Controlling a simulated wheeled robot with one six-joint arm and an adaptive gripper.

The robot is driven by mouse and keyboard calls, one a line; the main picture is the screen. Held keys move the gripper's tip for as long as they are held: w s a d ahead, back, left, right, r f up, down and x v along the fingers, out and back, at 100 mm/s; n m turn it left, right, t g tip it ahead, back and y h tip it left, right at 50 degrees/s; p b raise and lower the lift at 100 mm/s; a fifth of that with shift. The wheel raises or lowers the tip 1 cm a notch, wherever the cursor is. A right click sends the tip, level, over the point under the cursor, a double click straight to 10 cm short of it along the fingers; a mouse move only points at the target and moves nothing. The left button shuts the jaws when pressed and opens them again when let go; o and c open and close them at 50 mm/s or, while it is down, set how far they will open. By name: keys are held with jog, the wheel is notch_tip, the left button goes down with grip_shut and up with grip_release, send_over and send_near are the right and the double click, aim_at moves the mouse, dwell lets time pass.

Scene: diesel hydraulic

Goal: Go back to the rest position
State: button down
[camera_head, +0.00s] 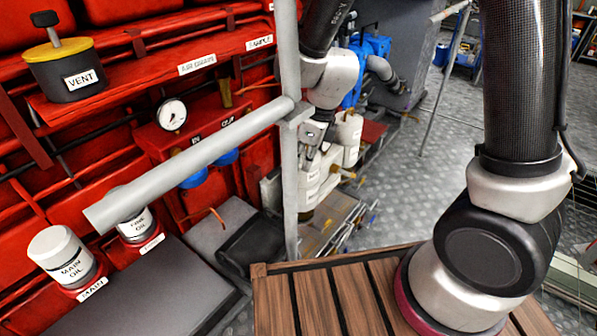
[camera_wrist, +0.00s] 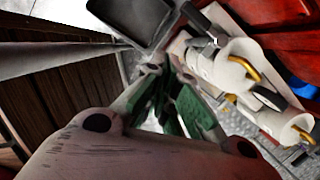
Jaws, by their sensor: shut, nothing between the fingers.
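My gripper (camera_wrist: 160,90) shows in the wrist view, its pale body across the bottom and its fingers drawn together near the middle. It is shut and I see nothing held in it. In the head view my arm rises at the right and comes down again at top centre, behind the grey upright post. The gripper's fingertips cannot be made out there. White canisters with yellow fittings (camera_wrist: 240,62) lie to the right of the fingers in the wrist view. In the head view the white canisters (camera_head: 347,138) stand just beyond my wrist.
A grey post (camera_head: 291,185) and sloping rail (camera_head: 190,165) stand close to my arm. Red machinery holds a vent can (camera_head: 66,75), a gauge (camera_head: 172,115) and a main oil cap (camera_head: 64,257). A black bin (camera_head: 252,248) sits low.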

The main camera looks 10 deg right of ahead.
jog(key=s+d+r+n+t+h, duration=0.1)
jog(key=s+d+r+n, duration=0.7)
jog(key=d+r+n, duration=0.3)
jog(key=s+d+r+n+t+h, duration=0.1)
jog(key=s+d+r+n+t, duration=0.1)
jog(key=s+d+r+n, duration=0.5)
jog(key=d+r+n, duration=0.4)
jog(key=d+n, duration=0.1)
jog(key=d, duration=0.3)
jog(key=shift+s+h, duration=0.3)
jog(key=shift+s, duration=0.1)
